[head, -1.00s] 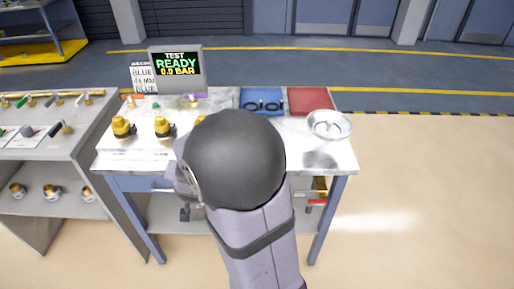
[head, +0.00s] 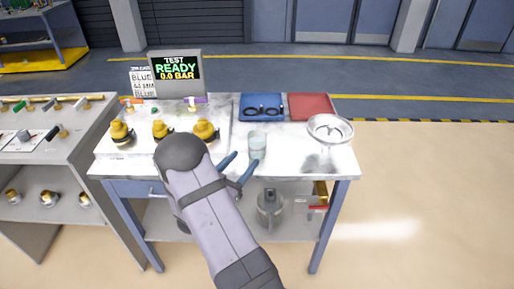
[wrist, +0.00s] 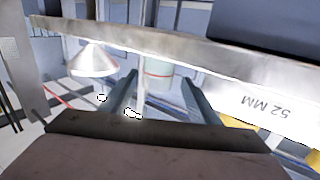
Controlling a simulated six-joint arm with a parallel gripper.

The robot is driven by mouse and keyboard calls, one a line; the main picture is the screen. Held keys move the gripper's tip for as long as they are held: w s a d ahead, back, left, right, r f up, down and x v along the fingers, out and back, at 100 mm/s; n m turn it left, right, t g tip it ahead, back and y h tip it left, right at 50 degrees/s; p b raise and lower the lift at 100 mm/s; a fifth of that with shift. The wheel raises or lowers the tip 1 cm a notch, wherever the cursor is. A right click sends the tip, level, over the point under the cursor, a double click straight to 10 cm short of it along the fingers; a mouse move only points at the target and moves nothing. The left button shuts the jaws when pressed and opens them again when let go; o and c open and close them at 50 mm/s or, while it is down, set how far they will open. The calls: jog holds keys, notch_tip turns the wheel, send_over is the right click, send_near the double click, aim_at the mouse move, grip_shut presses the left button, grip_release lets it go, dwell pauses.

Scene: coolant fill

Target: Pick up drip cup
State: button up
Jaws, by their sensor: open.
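The drip cup appears to be the clear cup (head: 257,145) standing upright on the white bench top, right of the middle. In the wrist view the pale, see-through cup (wrist: 158,72) has a red line around it and shows between my two fingers. My gripper (head: 239,166) is open and empty, its blue fingers pointing toward the cup from the front left. In the wrist view the fingers (wrist: 158,92) lie either side of the cup in the picture. I cannot tell whether they touch it.
Several yellow-capped fittings (head: 162,130) stand on the bench's left. A blue tray (head: 262,115) and a red tray (head: 312,107) are at the back, and a round metal dish (head: 330,128) is at right. A plate marked 52 MM (wrist: 265,103) crosses the wrist view. A metal jug (head: 270,208) stands below.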

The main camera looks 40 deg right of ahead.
aim_at(252, 150)
jog(key=shift+p+x, duration=1.3)
jog(key=shift+x, duration=2.35)
jog(key=shift+s+r, duration=0.1)
jog(key=c, duration=0.9)
jog(key=shift+r, duration=0.3)
jog(key=shift+c, duration=0.2)
notch_tip(252, 150, up, 9)
jog(key=b, duration=0.1)
jog(key=shift+r, duration=0.15)
jog(key=shift+r, duration=0.1)
